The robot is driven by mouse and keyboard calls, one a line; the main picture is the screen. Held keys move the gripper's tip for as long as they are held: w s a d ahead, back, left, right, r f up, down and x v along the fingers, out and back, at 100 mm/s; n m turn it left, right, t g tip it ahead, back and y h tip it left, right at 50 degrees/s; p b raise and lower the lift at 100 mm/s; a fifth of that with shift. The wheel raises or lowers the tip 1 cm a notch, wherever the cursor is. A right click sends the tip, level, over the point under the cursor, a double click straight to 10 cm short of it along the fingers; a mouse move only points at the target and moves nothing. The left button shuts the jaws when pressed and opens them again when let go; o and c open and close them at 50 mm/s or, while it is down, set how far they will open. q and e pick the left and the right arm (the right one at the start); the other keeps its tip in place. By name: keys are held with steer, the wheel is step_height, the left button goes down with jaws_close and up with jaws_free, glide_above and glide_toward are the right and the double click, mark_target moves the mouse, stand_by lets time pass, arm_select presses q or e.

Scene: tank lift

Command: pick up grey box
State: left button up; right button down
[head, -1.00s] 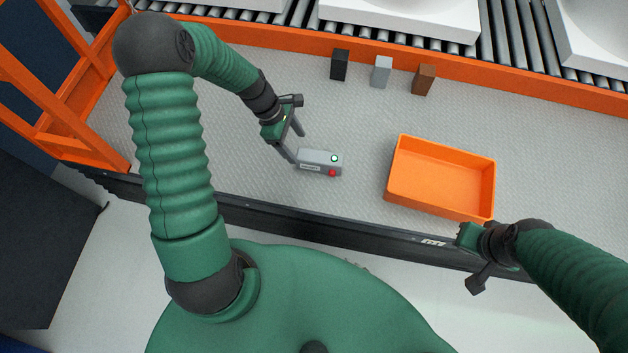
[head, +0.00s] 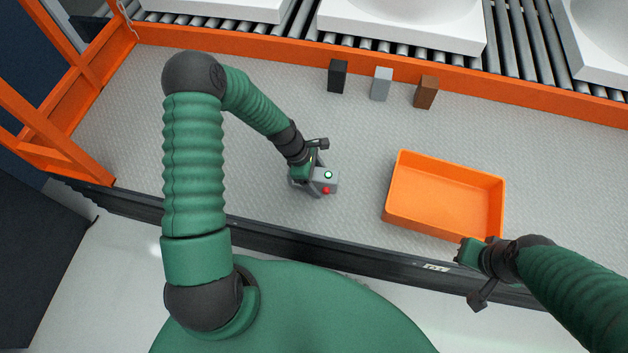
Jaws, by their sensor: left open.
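A small grey box (head: 381,84) stands upright at the back of the textured metal deck, between a black box (head: 338,76) and a brown box (head: 426,92). A grey button box (head: 328,183) with a green-ringed button and a red button lies nearer, left of the orange tray. My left gripper (head: 314,176) is open at the button box, its fingers over or beside the left part, which they partly hide. I cannot tell whether they touch it. It is well short of the small grey box. My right gripper (head: 469,270) is by the tray's near right corner; its jaw state is unclear.
The orange tray (head: 443,227) is empty. An orange rail (head: 290,48) and a roller conveyor (head: 508,50) with white basins run along the back. An orange frame (head: 62,100) stands at left. The deck between the button box and the back boxes is clear.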

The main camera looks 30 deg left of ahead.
arm_select(q)
steer(key=shift+a, duration=0.1)
steer(key=shift+a+f, duration=0.1)
steer(key=c, duration=0.4)
jaws_close()
